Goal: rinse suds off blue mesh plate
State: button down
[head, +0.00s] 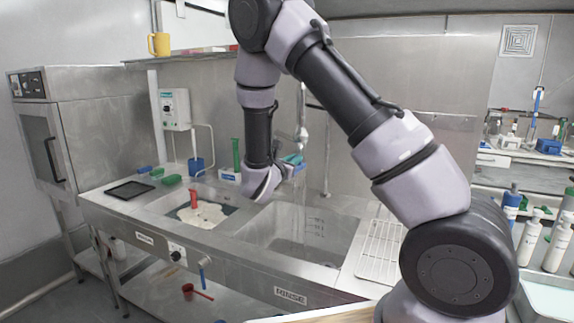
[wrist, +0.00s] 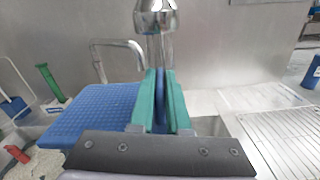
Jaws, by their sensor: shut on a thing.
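The blue mesh plate (wrist: 97,118) shows at the left in the wrist view. Its edge is between the teal fingers of my gripper (wrist: 158,98), which are shut on it. No white suds show on the visible face; the other face is hidden. The chrome spray head (wrist: 156,18) hangs just beyond the fingers. In the head view my gripper (head: 292,160) is beside the spray head (head: 301,136), above the right basin (head: 290,238). Faint water streaks fall into this basin below them. The plate is mostly hidden there behind my wrist and fingers.
A wire drying rack (head: 381,250) lies right of the right basin. A black tray (head: 130,189) and green brushes (head: 172,180) lie at the counter's left. A steel wall stands behind.

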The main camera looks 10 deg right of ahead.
jog(key=shift+s+a, duration=0.3)
jog(key=shift+a, duration=0.35)
jog(key=shift+s+a, duration=0.3)
jog(key=shift+a, duration=0.35)
jog(key=shift+s+a, duration=0.3)
jog(key=shift+a, duration=0.35)
jog(key=s+a+r, duration=0.2)
jog(key=a+r, duration=0.2)
jog(key=shift+a, duration=0.25)
dwell(0.5)
